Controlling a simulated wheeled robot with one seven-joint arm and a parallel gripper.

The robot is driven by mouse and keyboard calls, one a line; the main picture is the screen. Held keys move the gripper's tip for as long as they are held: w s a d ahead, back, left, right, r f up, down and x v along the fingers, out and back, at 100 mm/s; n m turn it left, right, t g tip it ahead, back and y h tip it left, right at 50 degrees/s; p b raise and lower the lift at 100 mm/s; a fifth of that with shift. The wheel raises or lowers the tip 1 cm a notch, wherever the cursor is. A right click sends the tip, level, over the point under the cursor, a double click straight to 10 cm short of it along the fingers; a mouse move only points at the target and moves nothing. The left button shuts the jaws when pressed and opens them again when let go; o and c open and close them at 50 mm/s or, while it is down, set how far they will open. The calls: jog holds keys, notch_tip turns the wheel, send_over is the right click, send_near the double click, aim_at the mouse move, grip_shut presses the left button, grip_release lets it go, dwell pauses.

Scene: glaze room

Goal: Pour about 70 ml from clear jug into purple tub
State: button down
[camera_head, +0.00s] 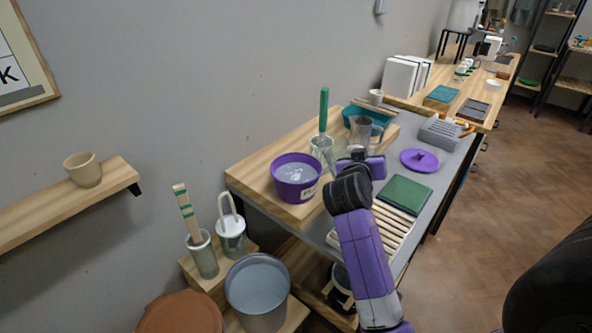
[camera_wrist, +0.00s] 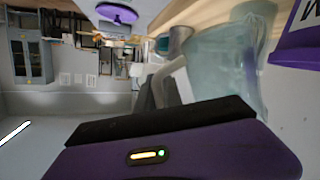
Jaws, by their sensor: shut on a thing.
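The purple tub (camera_head: 283,189) stands on a raised wooden board, with pale bluish-grey liquid inside; part of its wall shows at the right of the wrist view (camera_wrist: 295,52). The clear jug (camera_head: 319,146) is just right of and behind the tub, partly hidden by my arm. In the wrist view the clear jug (camera_wrist: 222,70) is large and see-through, with its handle towards me. My gripper (camera_wrist: 168,88) is shut on the jug's handle. The jug looks close to upright; its liquid level cannot be told. No stream shows.
A green-handled tool (camera_head: 323,108) rises at the clear jug; whether in or behind it is unclear. A grey jug (camera_head: 361,131) and teal basin (camera_head: 352,112) stand behind. A purple lid (camera_head: 419,160), green mat (camera_head: 404,195) and slatted rack (camera_head: 390,234) lie right.

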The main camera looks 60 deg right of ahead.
jog(key=shift+m+t+y, duration=0.5)
jog(key=shift+m+y, duration=0.1)
jog(key=shift+m, duration=0.2)
jog(key=f+b, duration=0.1)
jog(key=f, duration=0.1)
jog(key=s+f+b, duration=0.1)
jog(key=f, duration=0.1)
jog(key=d+f, duration=0.1)
jog(key=f, duration=0.1)
jog(key=shift+s+f+b, duration=0.1)
jog(key=shift+s+b, duration=0.05)
jog(key=shift+b, duration=0.25)
jog(key=shift+s+d+f+m+t+y, duration=0.1)
jog(key=shift+f+m+t+y, duration=0.1)
jog(key=shift+f+m, duration=0.15)
jog(key=shift+s+d+f+m+t+y, duration=0.1)
jog(key=shift+f+m+t, duration=0.15)
jog(key=shift+f, duration=0.2)
